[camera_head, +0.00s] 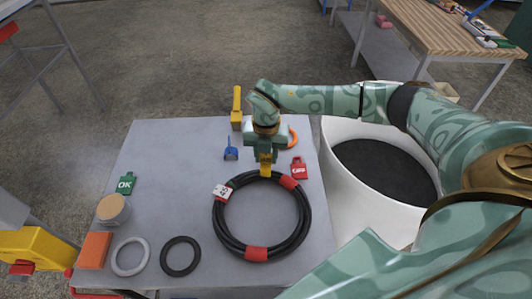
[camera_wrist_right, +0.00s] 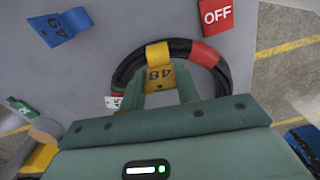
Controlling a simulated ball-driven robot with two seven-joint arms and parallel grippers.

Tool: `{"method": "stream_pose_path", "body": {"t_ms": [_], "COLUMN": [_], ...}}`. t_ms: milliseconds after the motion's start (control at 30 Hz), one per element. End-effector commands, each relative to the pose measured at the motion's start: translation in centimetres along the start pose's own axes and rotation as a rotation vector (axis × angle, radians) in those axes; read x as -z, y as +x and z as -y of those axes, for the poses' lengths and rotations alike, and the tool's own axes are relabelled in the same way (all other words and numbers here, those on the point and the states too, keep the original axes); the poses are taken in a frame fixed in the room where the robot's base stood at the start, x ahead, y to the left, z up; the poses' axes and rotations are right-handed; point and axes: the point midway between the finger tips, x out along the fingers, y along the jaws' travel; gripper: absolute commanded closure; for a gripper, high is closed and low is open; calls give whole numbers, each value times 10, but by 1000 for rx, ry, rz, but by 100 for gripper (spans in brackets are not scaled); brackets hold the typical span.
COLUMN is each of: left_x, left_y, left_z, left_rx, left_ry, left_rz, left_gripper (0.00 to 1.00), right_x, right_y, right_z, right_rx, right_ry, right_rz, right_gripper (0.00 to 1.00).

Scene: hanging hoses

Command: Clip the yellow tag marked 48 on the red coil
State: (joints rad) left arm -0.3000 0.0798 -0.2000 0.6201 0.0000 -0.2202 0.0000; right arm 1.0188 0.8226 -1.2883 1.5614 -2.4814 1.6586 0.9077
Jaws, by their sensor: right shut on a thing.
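The coil (camera_head: 219,225) is a black hose ring with red bands, lying flat on the grey table. It also shows in the wrist view (camera_wrist_right: 128,68). My right gripper (camera_head: 265,157) points down at the coil's far side and is shut on the yellow tag marked 48 (camera_wrist_right: 158,54). The tag's yellow end also shows in the head view (camera_head: 266,171), over the hose between a red band and a white tag (camera_head: 222,191). The tag lies across the hose in the wrist view; I cannot tell whether it closes around it. My left gripper is not in view.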

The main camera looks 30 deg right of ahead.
Motion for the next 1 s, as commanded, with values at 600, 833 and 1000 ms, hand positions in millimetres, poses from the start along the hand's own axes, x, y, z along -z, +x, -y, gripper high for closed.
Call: {"method": "stream_pose_path", "body": {"t_ms": [600, 833, 1000], "left_x": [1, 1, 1], "left_y": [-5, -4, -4], "left_z": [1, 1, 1], "left_rx": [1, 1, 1], "left_ry": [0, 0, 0], "left_rz": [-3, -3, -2], "left_gripper": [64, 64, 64], "right_x": [0, 0, 0], "right_y": [0, 2, 2], "right_z": [0, 0, 0], "right_rx": [1, 1, 0], "right_ry": [1, 0, 0], "right_rz": [0, -1, -1], "right_gripper": [91, 91, 91]}}
